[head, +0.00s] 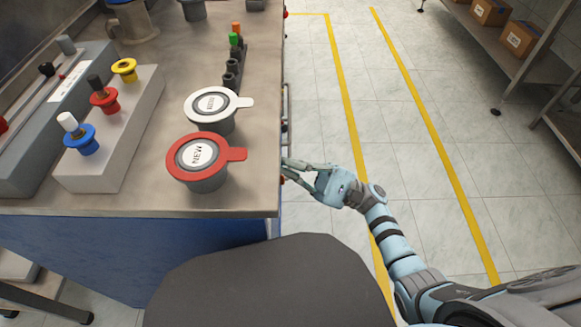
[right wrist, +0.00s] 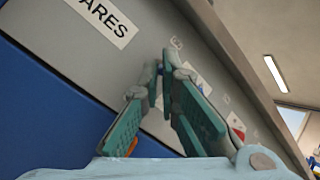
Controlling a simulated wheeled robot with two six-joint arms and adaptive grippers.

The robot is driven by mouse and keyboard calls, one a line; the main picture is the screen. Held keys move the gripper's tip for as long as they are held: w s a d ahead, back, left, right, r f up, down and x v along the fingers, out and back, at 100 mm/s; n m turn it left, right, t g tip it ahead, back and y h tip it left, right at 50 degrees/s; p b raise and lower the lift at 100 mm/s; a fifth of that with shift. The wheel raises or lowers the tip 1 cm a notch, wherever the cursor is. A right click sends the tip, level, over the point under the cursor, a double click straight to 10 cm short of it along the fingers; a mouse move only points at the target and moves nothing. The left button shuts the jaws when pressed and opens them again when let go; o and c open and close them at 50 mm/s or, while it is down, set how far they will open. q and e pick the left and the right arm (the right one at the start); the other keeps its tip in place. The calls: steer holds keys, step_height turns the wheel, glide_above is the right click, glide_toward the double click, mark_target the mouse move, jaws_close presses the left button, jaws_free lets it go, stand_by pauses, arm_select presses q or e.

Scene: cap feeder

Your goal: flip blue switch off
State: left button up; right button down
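My right gripper (head: 287,169) is at the right side face of the workbench, with its fingers pointing left at that face. In the head view its fingertips are slightly apart. In the right wrist view the gripper (right wrist: 158,78) has its tips close to a grey side panel. My left gripper is not in view.
On the bench (head: 262,100) stand red-lidded (head: 180,160) and white-lidded (head: 197,110) cups and a block with blue (head: 82,143), red and yellow knobs.

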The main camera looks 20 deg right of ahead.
steer(key=shift+w+r, duration=0.1)
steer(key=shift+r, duration=0.15)
steer(key=c, duration=1.8)
jaws_free()
steer(key=shift+o, duration=0.2)
steer(key=shift+d+f, duration=0.1)
steer(key=shift+f, duration=0.05)
steer(key=v, duration=1.2)
